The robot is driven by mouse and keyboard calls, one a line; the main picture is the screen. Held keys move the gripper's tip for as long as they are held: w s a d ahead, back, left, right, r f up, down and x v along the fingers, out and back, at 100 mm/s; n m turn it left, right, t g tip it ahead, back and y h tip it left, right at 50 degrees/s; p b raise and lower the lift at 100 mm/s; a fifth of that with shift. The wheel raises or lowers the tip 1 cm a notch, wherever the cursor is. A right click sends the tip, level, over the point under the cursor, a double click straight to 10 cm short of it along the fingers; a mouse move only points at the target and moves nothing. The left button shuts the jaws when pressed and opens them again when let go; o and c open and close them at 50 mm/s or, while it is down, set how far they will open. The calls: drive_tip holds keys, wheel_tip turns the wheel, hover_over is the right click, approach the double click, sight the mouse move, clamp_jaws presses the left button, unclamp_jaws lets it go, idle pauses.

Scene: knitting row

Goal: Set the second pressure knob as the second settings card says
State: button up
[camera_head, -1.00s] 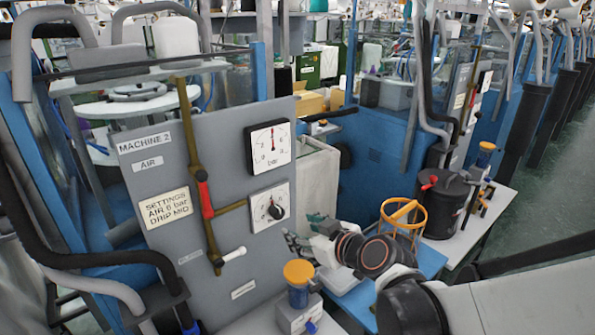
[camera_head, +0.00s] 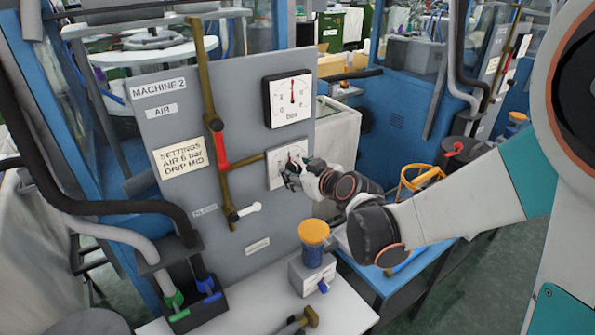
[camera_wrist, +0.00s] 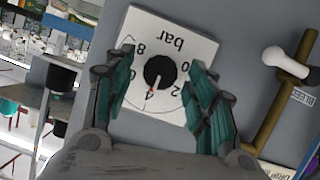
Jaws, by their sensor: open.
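The grey MACHINE 2 panel carries a settings card (camera_head: 181,158) reading "AIR 6 bar, DRIP MID". My gripper (camera_head: 288,176) is at this dial. In the wrist view its green fingers (camera_wrist: 160,84) are open, one on each side of the knob, with a visible gap to it.
A brass pipe with a red section (camera_head: 220,150) and a white-handled valve (camera_head: 249,209) stand left of the dial. A yellow-capped oiler (camera_head: 313,243) stands below on a white table (camera_head: 262,310). A hammer (camera_head: 297,324) lies at its front.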

drive_tip(key=shift+w+a+f, duration=0.2)
drive_tip(key=shift+w+a, duration=0.05)
drive_tip(key=shift+w, duration=0.15)
drive_tip(key=c, duration=1.1)
drive_tip(key=shift+o, duration=0.2)
drive_tip(key=shift+m, duration=0.3)
drive_tip(key=m+y, duration=0.1)
drive_tip(key=m+g, duration=0.1)
drive_tip(key=m+y+b, duration=0.1)
drive_tip(key=shift+w+d+f+m+g+y, duration=0.1)
drive_tip(key=shift+w+d+m+g+y, duration=0.05)
drive_tip(key=shift+d+m+g+y, duration=0.15)
drive_tip(key=m+y+b, duration=0.1)
drive_tip(key=m+y, duration=0.1)
drive_tip(key=m, duration=0.1)
drive_tip(key=shift+m+g+b, duration=0.35)
drive_tip(key=shift+m+g, duration=0.05)
